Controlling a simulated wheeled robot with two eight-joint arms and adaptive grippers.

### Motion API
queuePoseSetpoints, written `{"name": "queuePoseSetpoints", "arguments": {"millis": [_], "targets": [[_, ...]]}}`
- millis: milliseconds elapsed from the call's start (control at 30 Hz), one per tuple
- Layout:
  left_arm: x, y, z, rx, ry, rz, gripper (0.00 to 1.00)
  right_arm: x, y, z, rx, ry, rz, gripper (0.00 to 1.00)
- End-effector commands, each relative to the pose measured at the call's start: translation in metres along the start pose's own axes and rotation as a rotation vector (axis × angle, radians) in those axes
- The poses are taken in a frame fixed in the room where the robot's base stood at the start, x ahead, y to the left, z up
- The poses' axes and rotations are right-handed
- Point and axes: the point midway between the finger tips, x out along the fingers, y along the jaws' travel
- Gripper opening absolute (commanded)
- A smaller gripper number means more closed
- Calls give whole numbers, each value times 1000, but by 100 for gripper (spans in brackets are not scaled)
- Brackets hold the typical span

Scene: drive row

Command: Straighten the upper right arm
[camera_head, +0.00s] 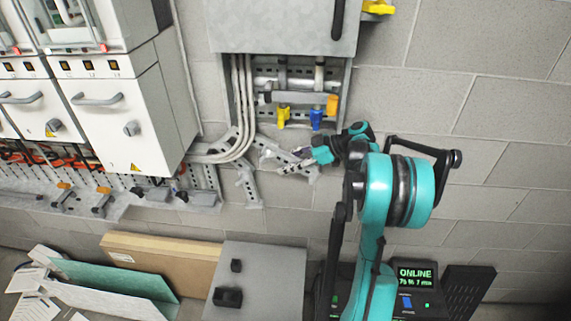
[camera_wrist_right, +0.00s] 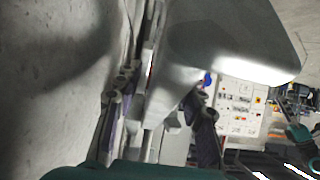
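My right arm (camera_head: 372,275) is teal and black. It rises from the bottom of the head view to a large round joint, then bends left toward the wall. The arm is bent, not straight. My right gripper (camera_head: 303,158) is small and partly blurred there, close to the grey conduits below the wall cabinet. In the right wrist view, a large grey surface (camera_wrist_right: 225,40) fills the upper middle, and teal shows at the bottom edge. My left gripper is not in view.
A grey wall cabinet (camera_head: 285,28) with pipes, yellow handles and a blue valve handle (camera_head: 316,119) is above the gripper. White drive cabinets (camera_head: 128,125) stand left. A cardboard box (camera_head: 160,262) and grey box (camera_head: 265,270) are below. The block wall at right is clear.

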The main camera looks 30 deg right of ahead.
Motion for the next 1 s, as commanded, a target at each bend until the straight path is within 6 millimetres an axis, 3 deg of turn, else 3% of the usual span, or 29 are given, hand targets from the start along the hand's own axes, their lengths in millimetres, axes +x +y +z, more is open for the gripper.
{"name": "queuePoseSetpoints", "arguments": {"millis": [500,700,1000], "targets": [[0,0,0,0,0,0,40,-100,1,1,2,0,3,40],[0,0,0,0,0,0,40,-114,0,0,1,0,2,40],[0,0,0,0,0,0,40,-114,0,0,1,0,2,40]]}}
